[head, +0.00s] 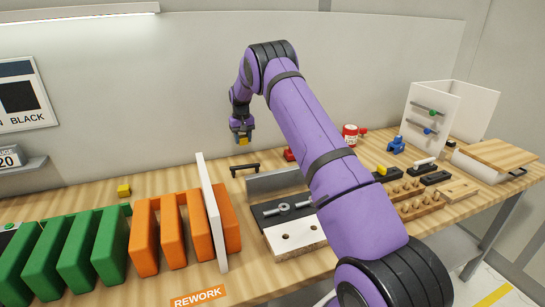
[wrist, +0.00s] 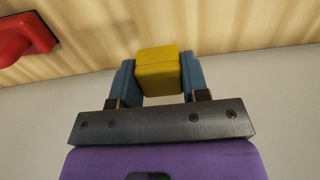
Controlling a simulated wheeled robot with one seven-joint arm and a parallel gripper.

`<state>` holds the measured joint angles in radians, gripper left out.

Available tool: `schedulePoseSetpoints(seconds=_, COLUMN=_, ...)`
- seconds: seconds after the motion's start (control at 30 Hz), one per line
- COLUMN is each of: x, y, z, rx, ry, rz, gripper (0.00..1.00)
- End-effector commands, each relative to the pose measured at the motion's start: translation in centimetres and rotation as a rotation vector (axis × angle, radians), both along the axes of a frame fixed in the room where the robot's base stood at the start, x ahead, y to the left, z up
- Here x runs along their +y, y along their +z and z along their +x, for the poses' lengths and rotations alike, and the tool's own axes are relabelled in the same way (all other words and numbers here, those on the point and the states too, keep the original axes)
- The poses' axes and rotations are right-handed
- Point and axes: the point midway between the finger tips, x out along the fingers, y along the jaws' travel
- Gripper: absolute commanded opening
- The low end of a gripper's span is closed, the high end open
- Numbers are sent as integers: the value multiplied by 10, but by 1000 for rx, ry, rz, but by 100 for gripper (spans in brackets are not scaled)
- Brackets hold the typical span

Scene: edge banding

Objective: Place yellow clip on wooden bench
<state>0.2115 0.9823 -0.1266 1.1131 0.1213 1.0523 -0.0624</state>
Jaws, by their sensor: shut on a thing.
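My gripper (head: 242,136) hangs above the back part of the wooden bench (head: 150,190), near the wall. In the wrist view its blue fingers (wrist: 160,84) are shut on a yellow clip (wrist: 157,65), a small block with rounded edges. The clip also shows small under my gripper in the head view (head: 243,142). The clip appears held in the air, apart from the bench top. Another yellow block (head: 124,190) lies on the bench at the left, behind the green panels.
Green panels (head: 75,250) and orange panels (head: 172,235) stand at the front left, with a white divider (head: 212,210). A black handle (head: 245,168) and a red object (head: 289,155) are near my gripper. Bare bench lies behind the orange panels.

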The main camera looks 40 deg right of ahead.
Motion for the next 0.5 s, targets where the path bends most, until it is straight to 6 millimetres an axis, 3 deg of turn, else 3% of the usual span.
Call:
schedulePoseSetpoints(seconds=0.3, x=1, y=-51, z=-1, rx=4, ry=0, rz=1, gripper=20)
schedulePoseSetpoints(seconds=0.5, x=1, y=-67, z=0, rx=1, ry=0, rz=0, gripper=20)
